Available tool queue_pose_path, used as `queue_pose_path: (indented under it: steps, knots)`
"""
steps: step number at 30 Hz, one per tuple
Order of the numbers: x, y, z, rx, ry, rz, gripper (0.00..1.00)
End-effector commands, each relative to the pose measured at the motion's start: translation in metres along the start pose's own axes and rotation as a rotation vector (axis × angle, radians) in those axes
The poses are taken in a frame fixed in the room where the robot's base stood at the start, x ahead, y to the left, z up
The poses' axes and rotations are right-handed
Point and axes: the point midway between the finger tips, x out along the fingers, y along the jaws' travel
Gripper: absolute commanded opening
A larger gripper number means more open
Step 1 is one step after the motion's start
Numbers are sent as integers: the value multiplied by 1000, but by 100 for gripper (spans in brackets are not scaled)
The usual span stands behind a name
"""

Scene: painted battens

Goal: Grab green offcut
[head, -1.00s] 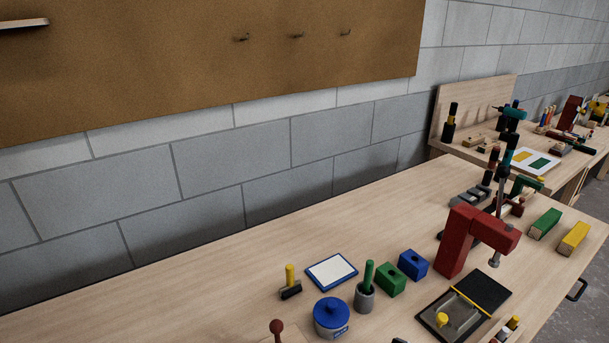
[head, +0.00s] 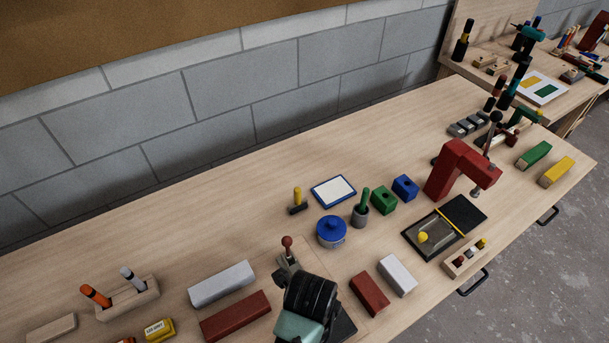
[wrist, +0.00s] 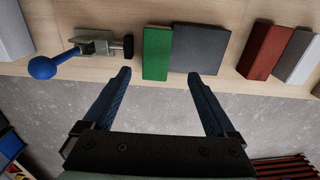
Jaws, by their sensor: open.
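In the wrist view a green offcut (wrist: 157,52) lies on the wooden bench near its front edge. Its right side appears to touch a dark grey flat piece (wrist: 202,47). My gripper (wrist: 160,75) is open and empty, with its fingertips around the near end of the green offcut in the picture. The right fingertip shows just below the dark grey piece. How far the fingers are above the bench I cannot tell. In the head view my dark wrist hides the green offcut, and the fingertips do not show.
A clamp with a blue knob (wrist: 45,67) is left of the green offcut. A red block (wrist: 265,50) and a white block (wrist: 300,58) are to its right. In the head view a red-knobbed piece (head: 287,243) stands by my wrist. A longer green batten (head: 533,153) lies far right.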

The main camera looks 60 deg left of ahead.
Motion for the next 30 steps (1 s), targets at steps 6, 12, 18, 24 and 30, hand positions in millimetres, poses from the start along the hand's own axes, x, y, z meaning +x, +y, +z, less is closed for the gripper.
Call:
queue_pose_path:
  steps: [6, 12, 18, 24, 30]
  knots:
    - [17, 0, 0, -1, -1, -1, 91]
    - [39, 7, 3, -2, 1, 1, 91]
    - [63, 7, 4, -1, -1, -2, 91]
    - [67, 7, 4, -1, -2, -3, 91]
    - [67, 7, 4, -1, -2, -3, 73]
